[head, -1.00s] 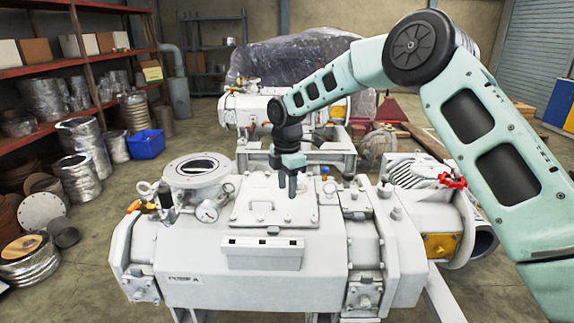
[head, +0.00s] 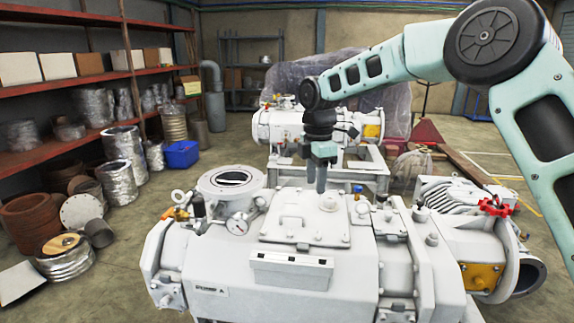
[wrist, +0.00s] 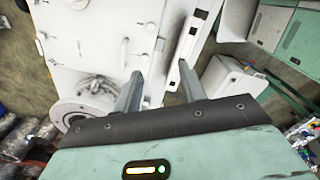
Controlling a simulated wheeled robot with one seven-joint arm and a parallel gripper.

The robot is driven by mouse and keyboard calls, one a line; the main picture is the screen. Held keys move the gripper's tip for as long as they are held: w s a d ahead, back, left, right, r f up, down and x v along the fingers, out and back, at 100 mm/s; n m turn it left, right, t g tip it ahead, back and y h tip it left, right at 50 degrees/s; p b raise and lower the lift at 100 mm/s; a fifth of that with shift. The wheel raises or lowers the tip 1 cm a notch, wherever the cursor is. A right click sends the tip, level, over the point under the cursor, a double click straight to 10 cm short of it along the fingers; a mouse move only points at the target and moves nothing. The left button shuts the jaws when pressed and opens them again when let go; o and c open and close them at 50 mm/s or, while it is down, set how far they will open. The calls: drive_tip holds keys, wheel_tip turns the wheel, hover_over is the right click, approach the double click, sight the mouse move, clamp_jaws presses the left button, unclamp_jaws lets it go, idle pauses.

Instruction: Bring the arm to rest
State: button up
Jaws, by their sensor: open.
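My gripper (head: 321,188) is at the end of my mint-green arm, above the back right part of a white vacuum machine (head: 210,292). In the wrist view, its two grey fingers (wrist: 160,85) stand apart with nothing between them. The machine's square lid plate (head: 275,226) with a small handle lies below and to the left of the fingers. In the head view the fingers look close to the lid's round boss, and I cannot tell the exact gap.
A red valve handle (head: 495,206) and an orange plate (head: 482,276) are at the machine's right. A second white machine (head: 280,127) stands behind. Red shelves (head: 75,82) and a blue bin (head: 181,154) are at the left. Floor is open between.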

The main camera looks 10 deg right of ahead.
drive_tip(key=s+a+r+m, duration=0.15)
drive_tip(key=s+a, duration=0.25)
drive_tip(key=s, duration=0.6)
drive_tip(key=s+a+m, duration=0.3)
drive_tip(key=s+a, duration=0.2)
drive_tip(key=s, duration=0.5)
drive_tip(key=s+d+f+m, duration=0.2)
drive_tip(key=s+m, duration=0.2)
drive_tip(key=s, duration=0.6)
drive_tip(key=s+d+f+m, duration=0.2)
drive_tip(key=s+m, duration=0.1)
drive_tip(key=s, duration=0.7)
drive_tip(key=shift+s+d+f+m, duration=0.15)
drive_tip(key=shift+s+d+m, duration=0.2)
